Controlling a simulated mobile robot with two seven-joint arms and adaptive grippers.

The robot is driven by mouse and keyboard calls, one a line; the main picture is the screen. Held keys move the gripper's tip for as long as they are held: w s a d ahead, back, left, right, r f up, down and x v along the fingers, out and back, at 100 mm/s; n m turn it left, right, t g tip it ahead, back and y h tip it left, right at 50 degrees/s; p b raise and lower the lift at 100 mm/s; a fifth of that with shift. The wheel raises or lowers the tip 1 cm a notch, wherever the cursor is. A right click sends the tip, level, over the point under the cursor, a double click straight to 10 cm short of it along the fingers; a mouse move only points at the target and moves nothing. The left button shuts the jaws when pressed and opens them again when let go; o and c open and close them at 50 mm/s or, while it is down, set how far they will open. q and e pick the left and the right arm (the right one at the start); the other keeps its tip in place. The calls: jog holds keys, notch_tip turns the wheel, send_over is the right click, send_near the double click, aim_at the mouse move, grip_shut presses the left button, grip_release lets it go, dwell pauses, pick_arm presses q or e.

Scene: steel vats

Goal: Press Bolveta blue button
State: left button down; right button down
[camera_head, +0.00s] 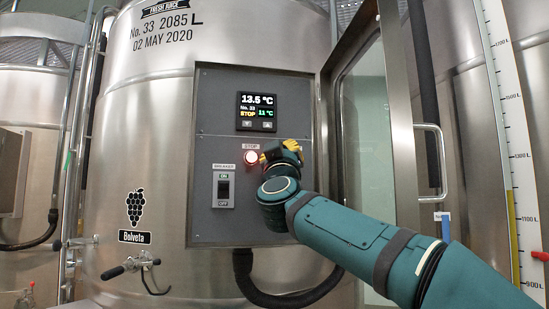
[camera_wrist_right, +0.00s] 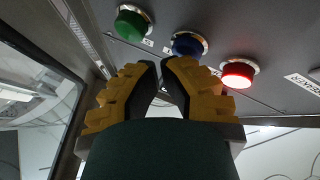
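The Bolveta vat's grey control panel (camera_head: 215,150) faces me in the head view, above and right of the Bolveta label (camera_head: 134,236). The blue button (camera_wrist_right: 188,44) shows in the right wrist view, between a green button (camera_wrist_right: 132,22) and a lit red button (camera_wrist_right: 238,72). My right gripper (camera_wrist_right: 160,68) has its yellow-backed fingers drawn together, empty, with the tips just below the blue button in the picture; contact cannot be told. In the head view my right gripper (camera_head: 283,152) hides the blue and green buttons. My left gripper is out of view.
The lit red stop button (camera_head: 251,157) is just left of my gripper. A display (camera_head: 257,112) sits above and an on/off breaker switch (camera_head: 223,189) below left. The open panel door (camera_head: 366,130) stands close on the right. A hose (camera_head: 290,298) hangs below.

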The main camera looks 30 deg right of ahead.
jog(key=shift+s+a, duration=0.2)
jog(key=shift+s, duration=0.55)
jog(key=s, duration=0.1)
jog(key=s+a, duration=0.1)
jog(key=s, duration=0.2)
jog(key=shift+s+a, duration=0.3)
jog(key=shift+s, duration=0.1)
dwell(0.9)
